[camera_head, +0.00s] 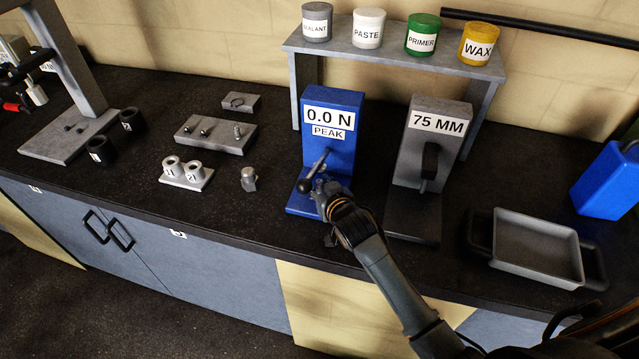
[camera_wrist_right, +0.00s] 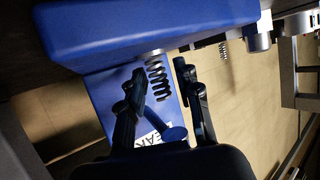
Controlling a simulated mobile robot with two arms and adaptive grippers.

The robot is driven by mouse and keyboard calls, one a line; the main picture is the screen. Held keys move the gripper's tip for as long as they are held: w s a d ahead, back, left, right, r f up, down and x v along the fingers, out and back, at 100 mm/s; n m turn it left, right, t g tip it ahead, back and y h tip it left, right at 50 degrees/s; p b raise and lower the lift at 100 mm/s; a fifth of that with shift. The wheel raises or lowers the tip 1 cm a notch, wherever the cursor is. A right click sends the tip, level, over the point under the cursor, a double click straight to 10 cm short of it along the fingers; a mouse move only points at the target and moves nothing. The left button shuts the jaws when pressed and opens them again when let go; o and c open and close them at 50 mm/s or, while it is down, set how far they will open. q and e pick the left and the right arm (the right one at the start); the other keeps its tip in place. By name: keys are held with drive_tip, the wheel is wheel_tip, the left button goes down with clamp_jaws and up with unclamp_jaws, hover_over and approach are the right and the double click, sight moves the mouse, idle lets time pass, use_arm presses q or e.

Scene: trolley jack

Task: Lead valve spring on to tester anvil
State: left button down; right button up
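The blue tester (camera_head: 331,140) stands on the bench and its display reads 0.0 N, PEAK. A lever with a dark knob (camera_head: 304,186) sticks out at its front. My right gripper (camera_head: 322,190) is low in front of the tester, over its base. In the right wrist view a dark coil spring (camera_wrist_right: 158,80) stands with one end at a small grey anvil (camera_wrist_right: 152,53) on the blue base. My right gripper's fingers (camera_wrist_right: 163,80) are apart on either side of the spring, with a gap at one finger. In the head view the hand hides the spring. My left gripper is out of view.
A grey 75 MM gauge stand (camera_head: 433,145) is close on the right. A grey tray (camera_head: 538,248) and a blue container (camera_head: 606,180) lie further right. A shelf with several jars (camera_head: 395,55) is behind.

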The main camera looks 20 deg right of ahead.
drive_tip(key=shift+s, duration=0.1)
drive_tip(key=v, duration=1.2)
drive_tip(key=p+v, duration=0.4)
drive_tip(key=v, duration=0.3)
idle(1.0)
drive_tip(key=shift+d, duration=0.1)
idle(0.4)
